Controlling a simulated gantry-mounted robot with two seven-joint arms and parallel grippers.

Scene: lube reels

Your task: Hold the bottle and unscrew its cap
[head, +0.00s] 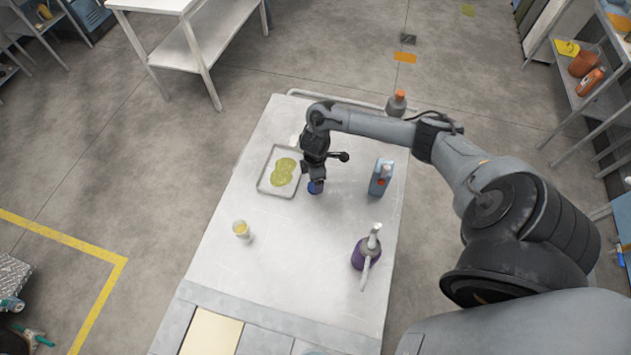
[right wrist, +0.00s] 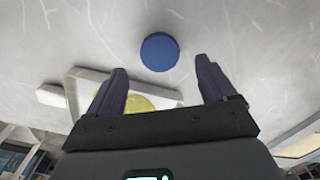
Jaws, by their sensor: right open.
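A blue bottle (head: 378,180) with a red mark on its side stands upright on the right half of the table. I cannot tell whether a cap is on it. A round dark blue cap-like thing (head: 316,188) is directly below my right gripper (head: 316,176), left of the bottle. In the right wrist view it shows as a plain blue disc (right wrist: 159,52), beyond the fingertips and between their lines. My right gripper (right wrist: 160,75) is open, pointing down, with nothing between its fingers. The arm hides part of the disc's surroundings in the head view. My left gripper is not in view.
A shallow tray (head: 264,186) with a yellow-green puddle lies left of my right gripper. A small cup (head: 241,230) stands front left. A purple pump bottle (head: 361,254) stands front right. An orange-topped bottle (head: 397,100) is at the back edge. The table's middle (head: 300,240) is clear.

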